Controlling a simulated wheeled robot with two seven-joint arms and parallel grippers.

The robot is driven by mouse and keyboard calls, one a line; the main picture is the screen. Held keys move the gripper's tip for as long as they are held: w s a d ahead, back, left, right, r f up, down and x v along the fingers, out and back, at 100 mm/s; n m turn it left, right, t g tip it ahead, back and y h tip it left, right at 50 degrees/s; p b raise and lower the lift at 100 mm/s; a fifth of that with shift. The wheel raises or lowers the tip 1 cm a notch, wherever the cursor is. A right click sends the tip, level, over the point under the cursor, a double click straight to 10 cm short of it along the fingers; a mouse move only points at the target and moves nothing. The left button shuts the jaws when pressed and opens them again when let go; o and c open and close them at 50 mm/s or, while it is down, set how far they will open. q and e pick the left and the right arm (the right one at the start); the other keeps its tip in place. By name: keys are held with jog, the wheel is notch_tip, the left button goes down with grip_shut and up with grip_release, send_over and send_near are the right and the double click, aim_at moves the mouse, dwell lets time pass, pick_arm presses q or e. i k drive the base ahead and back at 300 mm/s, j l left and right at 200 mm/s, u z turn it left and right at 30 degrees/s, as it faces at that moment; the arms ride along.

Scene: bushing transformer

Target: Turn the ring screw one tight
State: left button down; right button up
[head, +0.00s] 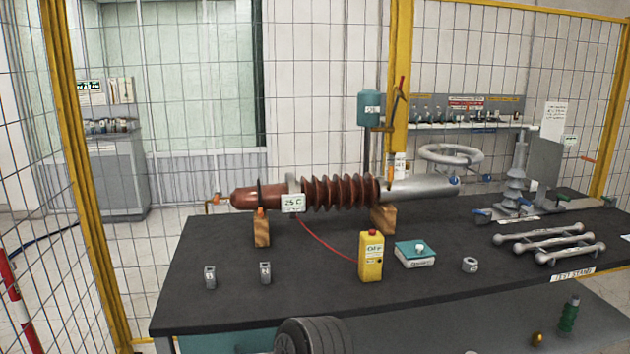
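A brown ribbed bushing (340,192) with a silver cylindrical end (425,188) lies horizontally on wooden blocks on the dark table (330,285). Two small grey metal pieces with marked faces stand at the front left, a left one (210,278) and a right one (265,273). A short grey ring-like piece (470,265) sits right of the teal-topped box. I cannot tell which of these, if any, is ring screw one; the marks are too small to read surely. Neither of my grippers is in view.
A yellow box with a red top (371,257) and a teal-topped box (415,254) stand mid-table. Several dumbbell-shaped metal bars (545,240) lie at right. A dark ribbed round part (313,336) shows at the bottom edge. Yellow-framed mesh fencing stands behind. The table's front left is mostly clear.

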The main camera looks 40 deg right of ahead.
aim_at(454, 180)
jog(key=z, duration=2.1)
jog(key=i+j, duration=0.1)
jog(key=i+l, duration=0.15)
jog(key=i, duration=0.25)
jog(key=i+l, duration=0.2)
jog(key=i, duration=0.2)
jog(key=i+l, duration=0.15)
jog(key=i, duration=0.25)
jog(key=i+l, duration=0.1)
jog(key=l, duration=1.2)
jog(key=i+l+z, duration=0.1)
jog(key=l, duration=0.55)
jog(key=k+l, duration=0.1)
jog(key=l, duration=0.5)
jog(key=k, duration=0.05)
